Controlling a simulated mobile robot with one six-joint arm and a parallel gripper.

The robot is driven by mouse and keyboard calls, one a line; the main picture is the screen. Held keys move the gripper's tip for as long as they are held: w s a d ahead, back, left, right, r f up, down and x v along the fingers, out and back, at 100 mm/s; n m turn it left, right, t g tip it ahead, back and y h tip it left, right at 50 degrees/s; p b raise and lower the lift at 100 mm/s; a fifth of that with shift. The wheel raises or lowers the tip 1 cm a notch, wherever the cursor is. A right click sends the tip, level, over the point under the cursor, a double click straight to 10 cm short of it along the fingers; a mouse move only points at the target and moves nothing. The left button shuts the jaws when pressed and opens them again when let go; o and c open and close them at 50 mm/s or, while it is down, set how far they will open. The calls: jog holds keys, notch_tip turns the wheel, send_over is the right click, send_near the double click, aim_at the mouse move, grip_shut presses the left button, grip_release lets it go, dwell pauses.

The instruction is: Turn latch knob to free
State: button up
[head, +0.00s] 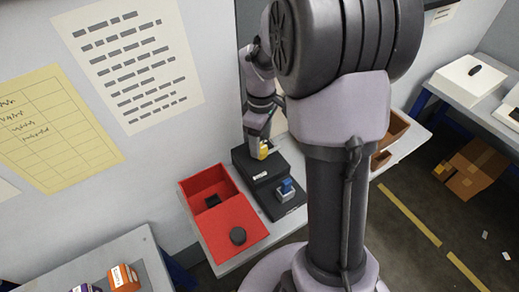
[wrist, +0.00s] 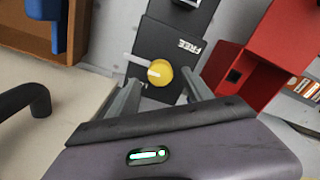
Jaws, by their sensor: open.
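The round yellow latch knob (wrist: 159,73) sits on the black plotter housing (wrist: 165,33) in the wrist view. A pale bar runs across the knob and sticks out to its left, away from the white word FREE (wrist: 188,46) printed upside down at its upper right. My gripper (wrist: 159,78) is open, with one finger on each side of the knob; I cannot tell whether either touches it. In the head view the knob (head: 263,151) shows as a small yellow patch under my gripper (head: 261,143), on the black housing (head: 247,158).
A blue part (head: 286,187) sits on the housing's lower front. A brown wooden box (head: 396,130) stands to the right behind my arm.

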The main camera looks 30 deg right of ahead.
notch_tip(320, 180, down, 2)
jog(key=shift+f, duration=0.25)
grip_shut()
